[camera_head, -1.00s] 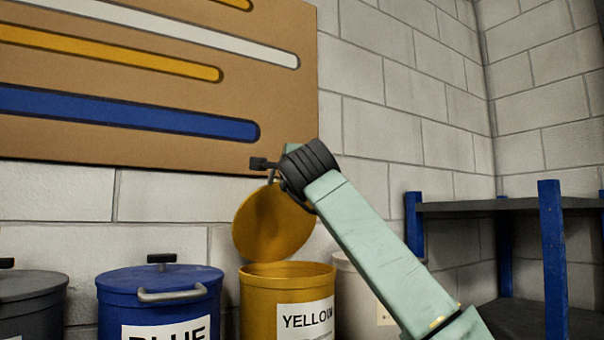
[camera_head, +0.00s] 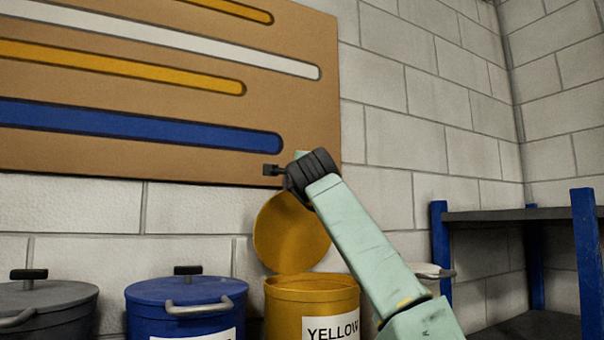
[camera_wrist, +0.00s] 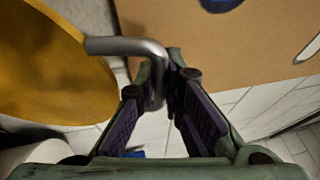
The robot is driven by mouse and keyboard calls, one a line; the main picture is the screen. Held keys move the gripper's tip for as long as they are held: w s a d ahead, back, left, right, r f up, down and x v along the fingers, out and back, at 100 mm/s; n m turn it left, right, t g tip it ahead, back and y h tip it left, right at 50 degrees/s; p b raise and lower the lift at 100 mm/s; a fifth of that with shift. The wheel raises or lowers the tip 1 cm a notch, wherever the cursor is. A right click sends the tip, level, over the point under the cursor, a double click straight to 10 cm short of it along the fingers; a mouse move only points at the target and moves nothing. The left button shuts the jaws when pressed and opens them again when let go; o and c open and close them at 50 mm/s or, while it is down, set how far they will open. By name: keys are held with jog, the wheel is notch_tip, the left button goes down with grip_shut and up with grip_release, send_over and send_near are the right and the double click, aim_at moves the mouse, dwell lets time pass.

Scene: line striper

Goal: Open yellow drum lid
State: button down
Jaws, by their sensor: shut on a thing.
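The yellow drum (camera_head: 284,298) stands open at the lower middle of the head view, with its label facing forward. Its round yellow lid (camera_head: 288,236) is raised, standing steeply above the drum's back rim. In the wrist view the lid (camera_wrist: 50,75) fills the left side, and its bent grey metal handle (camera_wrist: 125,46) reaches between my fingers. My gripper (camera_wrist: 172,78) is shut on that handle. In the head view my gripper is partly hidden by my wrist, beside the lid's upper right edge.
A blue drum (camera_head: 186,293) and a dark grey drum (camera_head: 40,304), both lidded, stand to the left. A pale lid (camera_head: 430,270) shows behind my arm. A blue-posted shelf (camera_head: 510,214) stands at right. A striped brown board (camera_head: 120,75) hangs on the wall behind.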

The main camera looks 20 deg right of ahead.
jog(key=c, duration=1.7)
grip_release()
jog(key=shift+s, duration=0.1)
jog(key=v, duration=0.7)
jog(key=shift+s, duration=0.25)
jog(key=shift+f, duration=0.1)
